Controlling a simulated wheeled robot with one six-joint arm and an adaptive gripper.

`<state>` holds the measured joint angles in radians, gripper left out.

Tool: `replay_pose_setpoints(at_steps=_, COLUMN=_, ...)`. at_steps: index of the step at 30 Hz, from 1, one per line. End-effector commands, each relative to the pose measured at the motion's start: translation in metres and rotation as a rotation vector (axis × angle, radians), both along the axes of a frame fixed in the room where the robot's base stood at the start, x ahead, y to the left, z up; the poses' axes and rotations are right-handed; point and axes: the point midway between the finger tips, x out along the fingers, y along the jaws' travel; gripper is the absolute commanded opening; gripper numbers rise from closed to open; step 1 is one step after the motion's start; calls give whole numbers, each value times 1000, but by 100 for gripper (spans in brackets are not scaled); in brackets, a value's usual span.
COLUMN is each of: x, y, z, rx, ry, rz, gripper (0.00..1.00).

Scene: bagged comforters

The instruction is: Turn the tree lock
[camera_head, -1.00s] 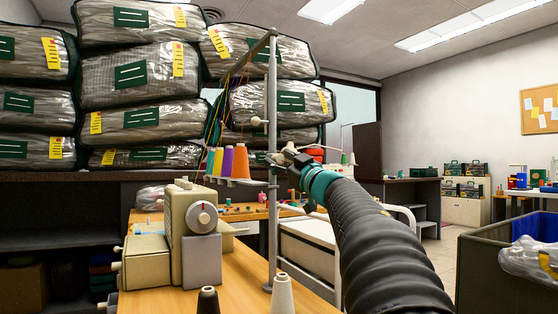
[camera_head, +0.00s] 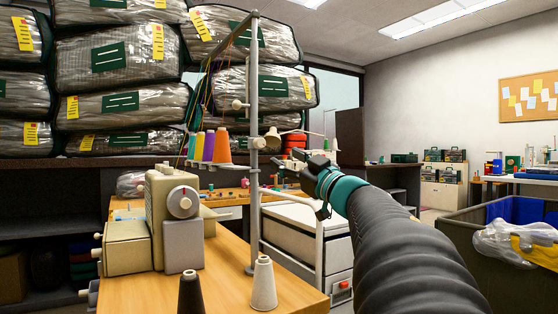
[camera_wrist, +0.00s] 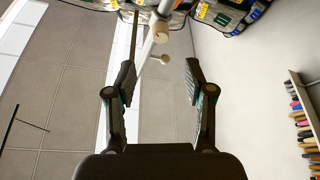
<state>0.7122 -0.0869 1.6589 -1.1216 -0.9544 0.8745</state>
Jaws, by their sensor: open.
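The thread tree is a grey upright pole (camera_head: 253,190) on the sewing table, with a crossbar at its top and coloured threads hanging from it. Pale knobs sit on the pole: a small one (camera_head: 238,104) on its left, and a collar (camera_head: 258,142) lower down with a round knob (camera_head: 272,133) at its right. I cannot tell for certain which is the lock. My gripper (camera_head: 284,165) is open and empty, just right of the pole and slightly below the collar. In the wrist view, a pale knob (camera_wrist: 165,60) shows between and beyond the open fingertips (camera_wrist: 159,76).
A beige sewing machine (camera_head: 165,220) stands left of the pole, with several coloured cones behind. A black cone (camera_head: 191,294) and a white cone (camera_head: 264,285) stand in front. A white drawer unit (camera_head: 310,240) is behind my arm; a dark bin (camera_head: 470,235) stands right.

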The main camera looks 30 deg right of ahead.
Motion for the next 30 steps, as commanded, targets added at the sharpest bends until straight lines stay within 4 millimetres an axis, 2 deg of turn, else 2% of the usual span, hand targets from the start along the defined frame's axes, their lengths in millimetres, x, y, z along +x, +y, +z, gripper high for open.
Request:
replay_pose_setpoints(at_steps=5, x=-1, y=5, z=-5, rx=67, ry=5, rz=-1, gripper=53)
replay_pose_setpoints(at_steps=12, x=-11, y=23, z=-14, rx=406, ry=18, rz=0, gripper=53)
replay_pose_setpoints(at_steps=17, x=-14, y=25, z=-12, rx=522, ry=18, rz=2, gripper=53)
replay_pose_setpoints(at_steps=23, x=6, y=24, z=-2, rx=528, ry=18, rz=2, gripper=53)
replay_pose_setpoints(at_steps=30, x=47, y=23, z=15, rx=527, ry=20, rz=2, gripper=53)
